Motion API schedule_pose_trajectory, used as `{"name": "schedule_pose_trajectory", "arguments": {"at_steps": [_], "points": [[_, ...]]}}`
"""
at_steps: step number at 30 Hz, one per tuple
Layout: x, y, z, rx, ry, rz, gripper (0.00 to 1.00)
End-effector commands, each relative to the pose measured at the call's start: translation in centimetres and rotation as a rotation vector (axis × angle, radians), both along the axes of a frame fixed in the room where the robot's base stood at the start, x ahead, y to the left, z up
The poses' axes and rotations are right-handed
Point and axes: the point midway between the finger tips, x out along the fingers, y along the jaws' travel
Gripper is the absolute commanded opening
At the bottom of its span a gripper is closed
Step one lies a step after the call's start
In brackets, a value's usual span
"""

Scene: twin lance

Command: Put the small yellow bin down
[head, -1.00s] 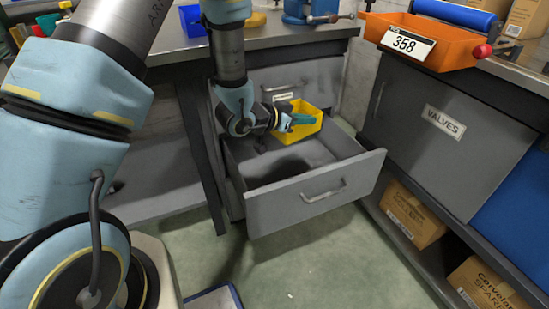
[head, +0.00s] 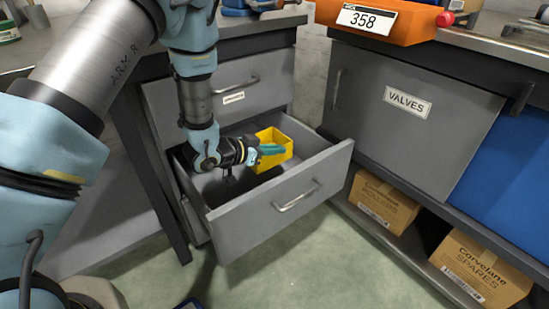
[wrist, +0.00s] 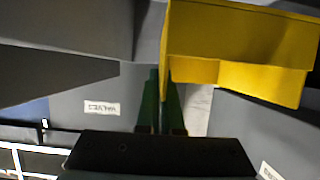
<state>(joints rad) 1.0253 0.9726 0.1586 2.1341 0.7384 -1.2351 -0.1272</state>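The small yellow bin (head: 276,148) is within the open grey drawer (head: 250,225), toward its back right. I cannot tell whether its base touches the drawer floor. My gripper (head: 270,150) reaches in from the left, with its teal fingers at the bin's near side. In the wrist view the bin (wrist: 240,35) fills the upper right, tilted in the picture. The fingers (wrist: 162,100) are close together there, with the bin's wall between them.
The drawer's front and side walls surround the bin. An orange bin marked 358 (head: 385,22) stands on the right bench. Below it are a grey VALVES panel (head: 410,115) and cardboard boxes (head: 382,202) on a low shelf. The floor (head: 310,265) before the drawer is clear.

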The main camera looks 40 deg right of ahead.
Motion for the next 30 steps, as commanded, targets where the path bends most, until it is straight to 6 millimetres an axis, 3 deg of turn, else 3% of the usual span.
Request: {"name": "schedule_pose_trajectory", "arguments": {"at_steps": [5, 28, 30], "points": [[-0.1, 0.0, -2.6, 0.001, 0.000, -0.001, 0.00], [0.0, 0.0, -3.8, 0.001, 0.000, 0.001, 0.00], [0.0, 0.0, -3.8, 0.001, 0.001, 0.000, 0.09]]}}
